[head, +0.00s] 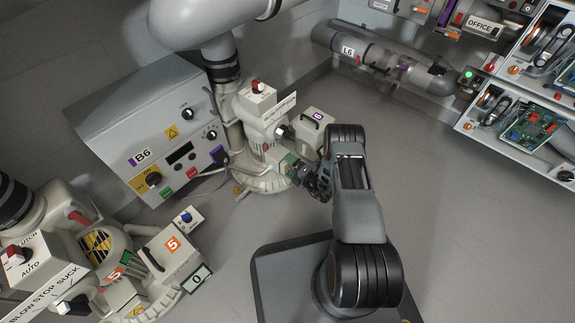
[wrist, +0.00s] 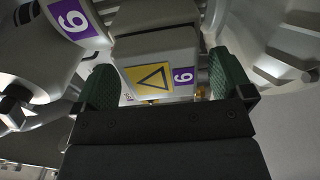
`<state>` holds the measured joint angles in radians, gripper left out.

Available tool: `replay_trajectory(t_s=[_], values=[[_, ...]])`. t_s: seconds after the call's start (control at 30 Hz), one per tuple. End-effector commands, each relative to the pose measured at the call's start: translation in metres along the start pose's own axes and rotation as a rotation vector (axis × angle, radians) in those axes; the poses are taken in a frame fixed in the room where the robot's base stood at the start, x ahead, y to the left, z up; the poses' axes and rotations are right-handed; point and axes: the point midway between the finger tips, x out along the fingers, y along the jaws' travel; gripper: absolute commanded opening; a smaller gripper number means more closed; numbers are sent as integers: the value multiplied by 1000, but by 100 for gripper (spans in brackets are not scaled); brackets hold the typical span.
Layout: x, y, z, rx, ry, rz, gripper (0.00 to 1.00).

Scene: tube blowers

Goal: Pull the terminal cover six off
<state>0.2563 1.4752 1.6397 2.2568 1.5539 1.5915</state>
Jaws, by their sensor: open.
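The terminal cover six (wrist: 165,55) is a grey box-shaped cover with a yellow warning-triangle label and a purple 6 label, in the middle of the wrist view. My gripper (wrist: 166,80) is open, with one green finger on each side of the cover. The right finger looks very close to the cover's side; I cannot tell whether either finger touches it. In the head view my gripper (head: 294,168) reaches the lower right side of blower six (head: 262,125), and the cover is mostly hidden there by the gripper.
A grey part with a purple 6 (wrist: 70,18) is at upper left in the wrist view. The B6 control box (head: 150,130) stands left of blower six. Blower five (head: 130,265) is at lower left. Open floor (head: 440,215) lies to the right.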

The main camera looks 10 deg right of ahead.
Motion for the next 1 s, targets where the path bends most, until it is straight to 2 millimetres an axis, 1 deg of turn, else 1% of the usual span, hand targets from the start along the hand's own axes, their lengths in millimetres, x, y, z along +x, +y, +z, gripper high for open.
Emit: replay_trajectory(t_s=[0.1, 0.77, 1.0], values=[[0, 0, 0, 0, 0, 0, 97], [0, 0, 0, 0, 0, 0, 34], [-5, 0, 0, 0, -1, -1, 34]])
